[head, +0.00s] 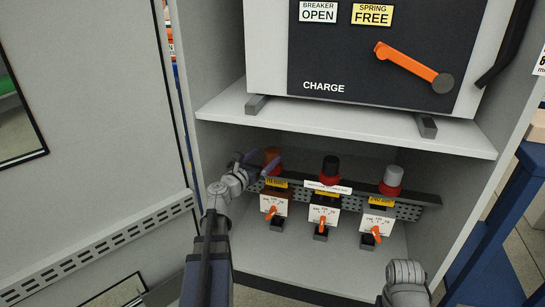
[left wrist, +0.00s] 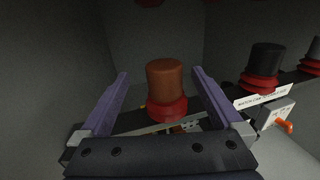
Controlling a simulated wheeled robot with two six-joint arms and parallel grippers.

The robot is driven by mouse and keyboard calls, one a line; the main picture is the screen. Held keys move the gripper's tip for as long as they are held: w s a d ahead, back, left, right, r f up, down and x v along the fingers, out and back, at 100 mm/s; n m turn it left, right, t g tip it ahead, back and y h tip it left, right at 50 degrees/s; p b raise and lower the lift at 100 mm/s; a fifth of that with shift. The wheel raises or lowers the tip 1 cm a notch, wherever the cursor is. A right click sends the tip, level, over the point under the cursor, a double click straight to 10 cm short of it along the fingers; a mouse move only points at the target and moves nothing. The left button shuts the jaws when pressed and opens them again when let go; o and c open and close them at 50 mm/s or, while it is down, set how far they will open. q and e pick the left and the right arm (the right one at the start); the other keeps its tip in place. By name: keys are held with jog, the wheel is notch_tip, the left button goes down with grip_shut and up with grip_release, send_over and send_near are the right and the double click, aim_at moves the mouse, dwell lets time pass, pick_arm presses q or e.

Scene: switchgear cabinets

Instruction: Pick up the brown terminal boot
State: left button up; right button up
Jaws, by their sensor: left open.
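The brown terminal boot (head: 272,156) sits upright on a red ring at the left of a row of three boots in the lower cabinet bay. In the left wrist view the brown boot (left wrist: 165,80) stands between the two purple fingers. My left gripper (head: 258,165) is open around the boot, with a gap on each side; in the left wrist view the gripper (left wrist: 162,90) holds nothing. My right arm shows at the bottom right of the head view, but its gripper is out of view.
A black boot (head: 330,167) and a grey boot (head: 393,176) stand to the right on red rings. Below are small switches with orange handles (head: 322,223). A shelf (head: 340,125) with the breaker unit is above. The cabinet's left wall (head: 210,90) is close to my left arm.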

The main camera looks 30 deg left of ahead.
aim_at(268, 155)
pick_arm(q)
jog(key=shift+w+d+f, duration=0.1)
jog(key=shift+w+d, duration=0.05)
jog(key=shift+w, duration=1.2)
jog(key=shift+w+d, duration=0.1)
jog(key=shift+w, duration=1.2)
jog(key=c, duration=1.3)
jog(key=shift+c, duration=0.2)
